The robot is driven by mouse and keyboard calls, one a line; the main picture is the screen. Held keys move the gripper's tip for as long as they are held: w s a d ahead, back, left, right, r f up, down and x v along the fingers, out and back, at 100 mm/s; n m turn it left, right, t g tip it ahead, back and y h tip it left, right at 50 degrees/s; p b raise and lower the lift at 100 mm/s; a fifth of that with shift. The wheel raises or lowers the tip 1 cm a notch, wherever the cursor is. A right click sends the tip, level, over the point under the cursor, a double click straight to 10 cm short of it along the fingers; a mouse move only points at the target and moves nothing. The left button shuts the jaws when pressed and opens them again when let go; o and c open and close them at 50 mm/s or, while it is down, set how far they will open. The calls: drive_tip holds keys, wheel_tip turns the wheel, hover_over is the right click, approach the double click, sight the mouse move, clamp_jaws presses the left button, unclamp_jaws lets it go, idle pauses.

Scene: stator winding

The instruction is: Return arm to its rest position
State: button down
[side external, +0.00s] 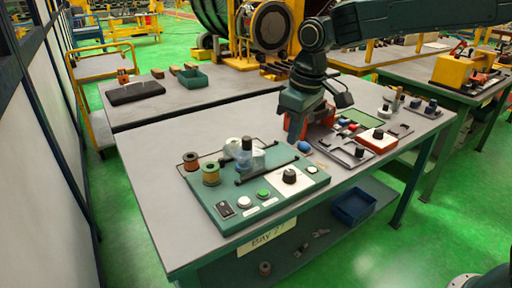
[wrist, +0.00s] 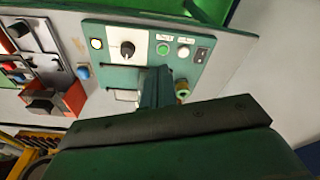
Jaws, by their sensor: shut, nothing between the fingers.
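My gripper (side external: 300,103) hangs pointing down over the middle of the workbench (side external: 180,215), behind and to the right of the green winding panel (side external: 225,205). Its fingertips are hard to make out in the side view. In the wrist view the gripper (wrist: 156,88) is shut, with nothing held, and the green panel (wrist: 110,60) lies beyond it.
A red-orange block (side external: 292,128) stands close beside my gripper. A second station (side external: 365,142) with a knob and blocks lies to the right. A blue bin (side external: 353,206) sits on the lower shelf. The bench's front left is clear.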

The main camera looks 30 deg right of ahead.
drive_tip(key=s+d+r+m+t, duration=0.1)
drive_tip(key=s+d+r, duration=0.25)
drive_tip(key=s, duration=0.35)
drive_tip(key=s+d+r+m+t, duration=0.1)
drive_tip(key=s+d+r, duration=0.1)
drive_tip(key=s+d, duration=0.35)
drive_tip(key=s+d+f+m+t, duration=0.1)
drive_tip(key=s, duration=0.6)
drive_tip(key=s+d+f+m, duration=0.1)
drive_tip(key=s+f, duration=0.1)
drive_tip(key=s, duration=0.5)
drive_tip(key=shift+s+d+t, duration=0.3)
drive_tip(key=shift+t, duration=0.1)
